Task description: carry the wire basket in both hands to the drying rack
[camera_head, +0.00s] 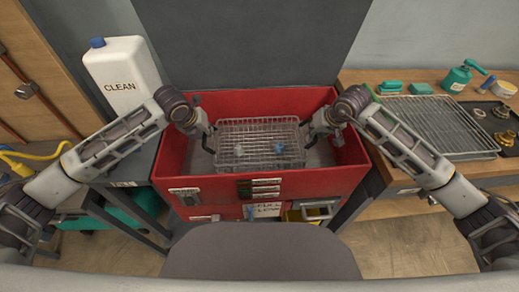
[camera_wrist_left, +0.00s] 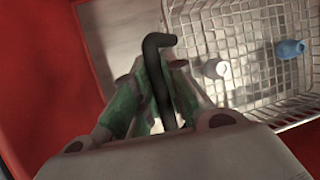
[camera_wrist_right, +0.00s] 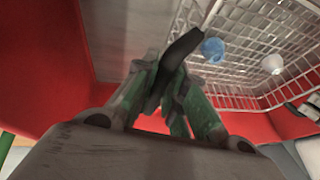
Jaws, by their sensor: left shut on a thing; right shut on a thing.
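The wire basket (camera_head: 258,130) is inside the red box, with a small white item (camera_head: 239,149) and a small blue item (camera_head: 279,148) in it. My left gripper (camera_head: 207,138) is at the basket's left side, shut on a dark handle (camera_wrist_left: 158,75). My right gripper (camera_head: 309,132) is at the right side, shut on the other dark handle (camera_wrist_right: 178,62). The basket also shows in the left wrist view (camera_wrist_left: 245,45) and the right wrist view (camera_wrist_right: 265,35). The drying rack (camera_head: 440,125) is a flat wire grid on the right wooden bench. I cannot tell whether the basket touches the box floor.
The red box (camera_head: 345,175) has walls around the basket and a raised dark lid (camera_head: 250,45) behind. A white CLEAN jug (camera_head: 122,75) stands at left. A green oil can (camera_head: 457,78), small green items (camera_head: 421,88) and a tray of metal parts (camera_head: 500,115) surround the rack.

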